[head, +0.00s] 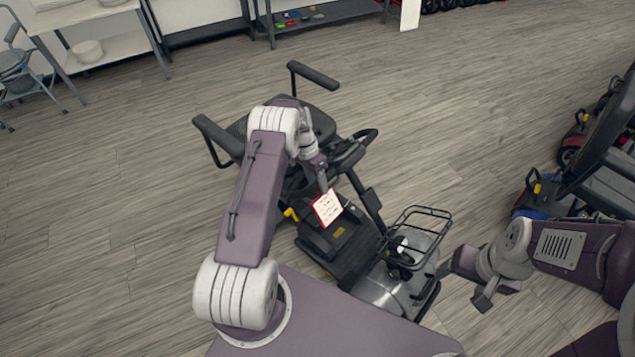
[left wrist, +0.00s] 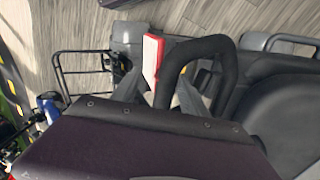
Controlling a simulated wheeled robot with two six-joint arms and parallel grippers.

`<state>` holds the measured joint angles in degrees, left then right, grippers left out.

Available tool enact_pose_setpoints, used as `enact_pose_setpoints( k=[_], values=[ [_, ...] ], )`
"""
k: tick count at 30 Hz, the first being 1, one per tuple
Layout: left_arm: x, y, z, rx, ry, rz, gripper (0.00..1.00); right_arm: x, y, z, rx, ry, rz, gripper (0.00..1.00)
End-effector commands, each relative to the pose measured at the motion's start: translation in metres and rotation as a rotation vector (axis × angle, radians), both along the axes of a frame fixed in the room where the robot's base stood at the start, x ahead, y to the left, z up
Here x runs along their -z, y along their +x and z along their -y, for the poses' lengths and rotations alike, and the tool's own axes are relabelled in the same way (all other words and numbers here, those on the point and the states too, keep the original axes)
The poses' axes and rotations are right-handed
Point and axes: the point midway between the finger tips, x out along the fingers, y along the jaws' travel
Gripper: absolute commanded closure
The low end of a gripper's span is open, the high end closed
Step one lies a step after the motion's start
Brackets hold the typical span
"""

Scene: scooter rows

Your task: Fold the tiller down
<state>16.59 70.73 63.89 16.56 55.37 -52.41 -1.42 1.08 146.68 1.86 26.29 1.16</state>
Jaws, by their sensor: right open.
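The grey mobility scooter stands in the middle of the head view, with its tiller (head: 370,200) slanting up from the front deck. A dark handle loop (head: 366,136) is at the tiller's top, beside the seat. In the left wrist view, a black loop (left wrist: 228,60) lies close in front of my left gripper (left wrist: 183,95), seemingly between its grey fingers; contact is unclear. In the head view my left gripper (head: 322,180) is beside the tiller head, partly hidden by my arm. A red-edged white tag (head: 327,207) hangs near it. My right gripper (head: 467,284) is open and empty, right of the scooter's front.
A wire basket (head: 422,224) sits at the scooter's front. The seat's armrests (head: 313,75) stick up behind. More scooters (head: 600,170) stand at the right. A white table (head: 85,18) and shelves are at the back. The floor left of the scooter is clear.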

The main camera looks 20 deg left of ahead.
Motion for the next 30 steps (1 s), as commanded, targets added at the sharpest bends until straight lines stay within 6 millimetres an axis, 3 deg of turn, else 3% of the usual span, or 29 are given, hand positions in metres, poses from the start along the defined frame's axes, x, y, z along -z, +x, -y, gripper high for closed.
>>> enact_pose_setpoints(
  k=[16, 24, 30],
  values=[
    [-0.004, 0.001, 0.000, -0.002, -0.002, 0.000, 0.51, 0.001, 0.000, 0.000, 0.000, 0.000, 0.000, 0.29],
    [-0.058, 0.006, -0.016, -0.003, -0.001, 0.004, 0.51, 0.005, 0.000, 0.000, 0.000, 0.000, 0.000, 0.29],
    [-0.084, 0.007, -0.024, -0.002, -0.001, 0.000, 0.51, 0.006, 0.000, 0.000, 0.000, 0.000, 0.000, 0.29]
  ],
)
